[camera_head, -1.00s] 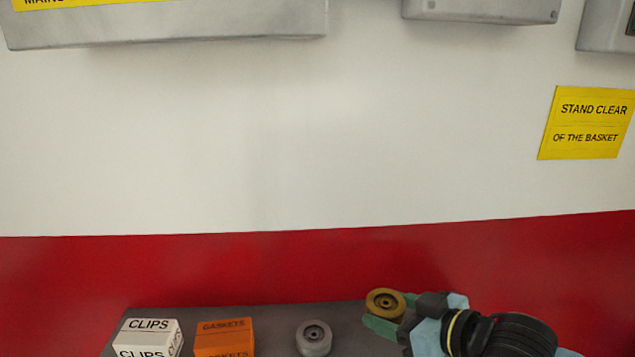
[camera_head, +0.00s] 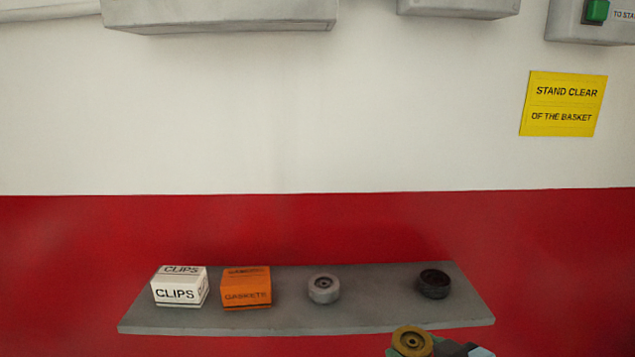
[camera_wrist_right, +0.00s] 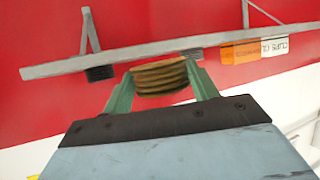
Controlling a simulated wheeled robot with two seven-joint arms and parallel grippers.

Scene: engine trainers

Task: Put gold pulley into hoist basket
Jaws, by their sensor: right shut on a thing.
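The gold pulley (camera_head: 412,341) is a small grooved wheel at the bottom edge of the head view, in front of the shelf's front edge. My right gripper (camera_head: 408,350) is shut on it, and only part of the gripper shows there. In the right wrist view the gold pulley (camera_wrist_right: 160,77) sits between the two green fingers of my right gripper (camera_wrist_right: 160,84), apart from the shelf. The hoist basket is not in view. My left gripper is not in view.
A grey shelf (camera_head: 375,315) on the red wall holds a white clips box (camera_head: 178,290), an orange gaskets box (camera_head: 246,289), a grey pulley (camera_head: 324,288) and a black pulley (camera_head: 433,284). A yellow sign (camera_head: 563,104) reads "Stand clear of the basket".

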